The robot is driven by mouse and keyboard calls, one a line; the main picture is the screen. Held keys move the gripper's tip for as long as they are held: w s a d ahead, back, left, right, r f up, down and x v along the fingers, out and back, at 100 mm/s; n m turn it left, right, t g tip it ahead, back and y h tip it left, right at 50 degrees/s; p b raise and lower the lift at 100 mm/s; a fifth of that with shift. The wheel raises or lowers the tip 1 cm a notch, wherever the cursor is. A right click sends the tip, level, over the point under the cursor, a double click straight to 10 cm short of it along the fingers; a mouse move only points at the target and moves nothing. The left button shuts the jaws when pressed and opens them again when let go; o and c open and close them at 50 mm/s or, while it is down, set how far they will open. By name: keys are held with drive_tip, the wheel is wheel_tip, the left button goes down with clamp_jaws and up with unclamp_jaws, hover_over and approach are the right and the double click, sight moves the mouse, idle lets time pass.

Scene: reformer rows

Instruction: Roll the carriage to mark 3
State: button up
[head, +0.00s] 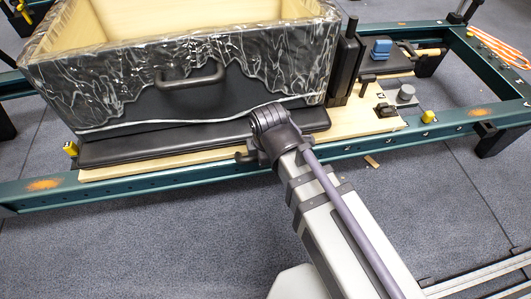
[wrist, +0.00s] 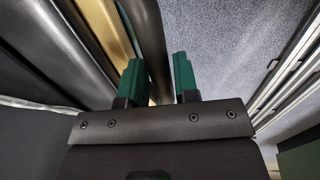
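The carriage is a pale wooden board (head: 105,174) with a black pad (head: 120,152) on it, lying between the teal rails (head: 140,187) of a frame. A large open box (head: 55,85) with a black marbled front and a dark handle (head: 190,77) stands on the pad. No numbered mark is legible on the rail. My arm reaches up to the carriage's front edge, and its end hides most of my gripper in the head view. In the wrist view my gripper (wrist: 158,68) has its two green fingers apart. A dark rounded bar passes near the left finger; contact cannot be told.
Black posts (head: 345,62), a blue block (head: 381,48) and a grey knob (head: 405,92) stand at the right end. Yellow knobs sit near the rail at left (head: 70,148) and right (head: 428,117). Orange straps (head: 500,46) lie at the far right. Front floor is mostly clear.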

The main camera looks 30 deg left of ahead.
drive_tip(key=o, duration=0.3)
drive_tip(key=shift+o, duration=0.2)
wheel_tip(320, 180, up, 11)
drive_tip(key=s+d+p, duration=0.1)
drive_tip(key=p, duration=0.9)
drive_tip(key=shift+s+f+p, duration=0.15)
drive_tip(key=shift+s+p, duration=0.15)
drive_tip(key=shift+p, duration=0.1)
